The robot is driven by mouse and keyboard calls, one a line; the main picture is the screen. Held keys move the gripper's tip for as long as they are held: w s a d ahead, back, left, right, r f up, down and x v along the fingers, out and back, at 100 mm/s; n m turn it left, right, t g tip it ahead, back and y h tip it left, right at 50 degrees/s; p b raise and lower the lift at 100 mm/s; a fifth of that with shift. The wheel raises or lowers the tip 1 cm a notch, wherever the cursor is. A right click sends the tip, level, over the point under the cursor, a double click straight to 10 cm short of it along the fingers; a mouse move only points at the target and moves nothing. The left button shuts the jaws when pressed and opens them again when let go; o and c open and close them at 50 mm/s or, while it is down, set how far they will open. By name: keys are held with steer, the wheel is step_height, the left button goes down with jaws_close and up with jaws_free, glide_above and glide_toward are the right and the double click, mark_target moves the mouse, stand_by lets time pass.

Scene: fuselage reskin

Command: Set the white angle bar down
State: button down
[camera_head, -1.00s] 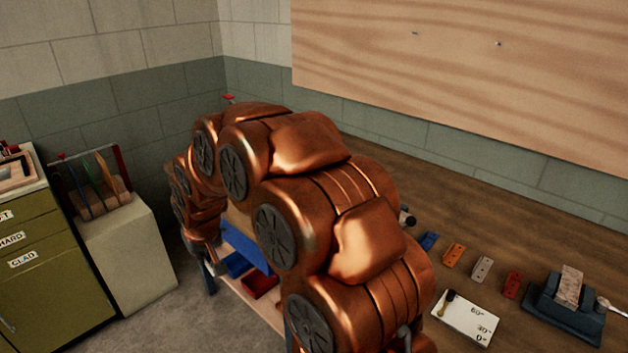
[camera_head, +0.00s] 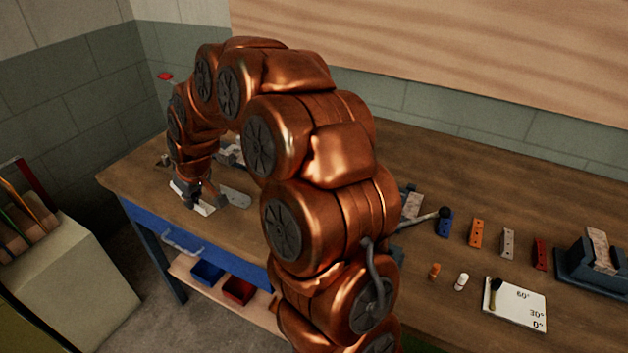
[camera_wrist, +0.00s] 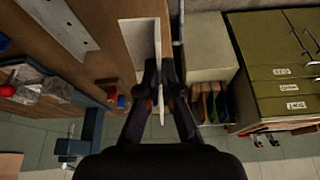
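The white angle bar (camera_wrist: 141,48) is between the fingertips of my gripper (camera_wrist: 160,88) in the wrist view, with one flange facing the camera and its thin edge passing between the fingers. In the head view my gripper (camera_head: 190,190) is low at the left front of the wooden bench (camera_head: 150,172), and the bar (camera_head: 205,210) shows as a small white piece below it. The bar is at or just above the bench top near the front edge; I cannot tell whether it touches.
A grey plate with holes (camera_head: 236,197) lies on the bench right of my gripper. Blue (camera_head: 207,272) and red (camera_head: 238,290) bins sit on the shelf below. A white cabinet (camera_head: 70,290) stands left of the bench. Several coloured blocks and a white angle card (camera_head: 516,303) lie to the right.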

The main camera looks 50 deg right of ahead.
steer(key=s+d+r+n+g+y+p, duration=0.15)
steer(key=s+d+n, duration=0.35)
steer(key=d, duration=0.6)
steer(key=s+d+r+n+g+y, duration=0.1)
steer(key=s+d+n+g, duration=0.1)
steer(key=d+n, duration=0.65)
steer(key=s+d+r+n+g+y+p, duration=0.15)
steer(key=s+d+n, duration=0.3)
steer(key=d, duration=0.75)
steer(key=shift+n+g, duration=0.3)
steer(key=shift+n, duration=0.3)
steer(key=shift+s+d+f+b, duration=0.1)
steer(key=shift+f+b, duration=0.05)
steer(key=shift+f, duration=1.4)
steer(key=shift+s+d+f+b, duration=0.1)
steer(key=shift+d+f+b, duration=0.05)
steer(key=shift+f, duration=1.4)
steer(key=shift+s+d+f+b, duration=0.1)
steer(key=shift+f+b, duration=0.05)
steer(key=shift+f, duration=1.4)
steer(key=shift+f+h, duration=0.15)
steer(key=shift+h, duration=0.15)
steer(key=shift+f+b, duration=0.15)
steer(key=shift+b, duration=0.15)
steer(key=c, duration=1.3)
jaws_free()
